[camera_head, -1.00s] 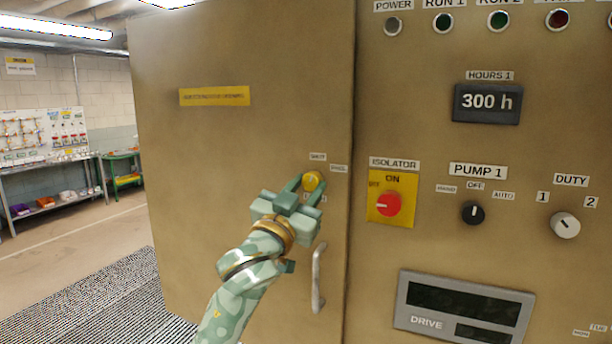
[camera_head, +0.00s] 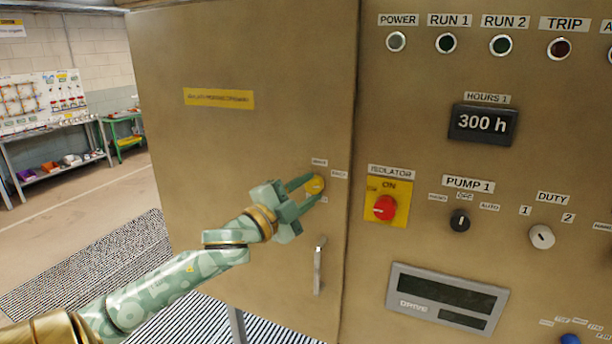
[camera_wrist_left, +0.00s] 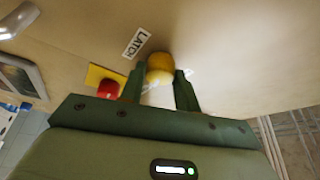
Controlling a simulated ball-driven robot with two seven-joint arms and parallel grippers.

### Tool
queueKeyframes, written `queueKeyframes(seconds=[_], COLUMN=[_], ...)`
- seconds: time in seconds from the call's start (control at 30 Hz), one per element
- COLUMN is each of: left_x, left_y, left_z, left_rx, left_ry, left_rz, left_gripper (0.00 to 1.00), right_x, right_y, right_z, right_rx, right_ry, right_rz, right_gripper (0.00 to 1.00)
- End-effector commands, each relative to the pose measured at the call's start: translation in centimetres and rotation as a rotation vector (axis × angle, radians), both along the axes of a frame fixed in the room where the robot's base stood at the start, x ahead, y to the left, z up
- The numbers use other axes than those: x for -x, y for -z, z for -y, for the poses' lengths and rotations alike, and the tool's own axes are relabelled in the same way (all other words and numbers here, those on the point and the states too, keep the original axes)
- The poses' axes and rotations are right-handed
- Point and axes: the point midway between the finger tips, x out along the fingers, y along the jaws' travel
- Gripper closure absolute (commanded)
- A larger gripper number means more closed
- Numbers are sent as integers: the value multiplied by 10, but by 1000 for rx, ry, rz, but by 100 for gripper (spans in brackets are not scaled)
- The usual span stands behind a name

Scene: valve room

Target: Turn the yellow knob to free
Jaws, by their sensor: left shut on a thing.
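The yellow knob (camera_head: 315,184) sits on the tan cabinet door (camera_head: 250,140), near its right edge. Small white labels stand around it; their words are too small to read in the head view. My left gripper (camera_head: 312,186) is shut on the knob, one finger on each side. In the left wrist view the yellow knob (camera_wrist_left: 160,68) shows between the two green fingertips (camera_wrist_left: 160,80). A label reading LATCH (camera_wrist_left: 136,43) is beside it there. My right gripper is not in view.
A door handle (camera_head: 318,265) is below the knob. To the right are the red isolator switch (camera_head: 384,207) on its yellow plate, the black pump switch (camera_head: 460,220) and the white duty knob (camera_head: 541,237). A workbench (camera_head: 60,140) stands far left.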

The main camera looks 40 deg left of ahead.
Motion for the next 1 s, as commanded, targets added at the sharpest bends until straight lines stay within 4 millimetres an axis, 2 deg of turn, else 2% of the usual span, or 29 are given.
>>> queueKeyframes(seconds=[0.03,0.1,0.4,1.0], left_x=[0,0,0,0], left_y=[-5,-5,-4,-1], left_z=[0,-1,-1,-1], left_rx=[-35,-82,-218,-265], left_ry=[1,-1,0,-2], left_rz=[-15,-29,-72,-85], left_gripper=[91,91,91,91], right_x=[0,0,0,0], right_y=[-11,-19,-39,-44], right_z=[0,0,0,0], right_rx=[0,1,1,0], right_ry=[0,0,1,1], right_rz=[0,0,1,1], right_gripper=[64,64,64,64])
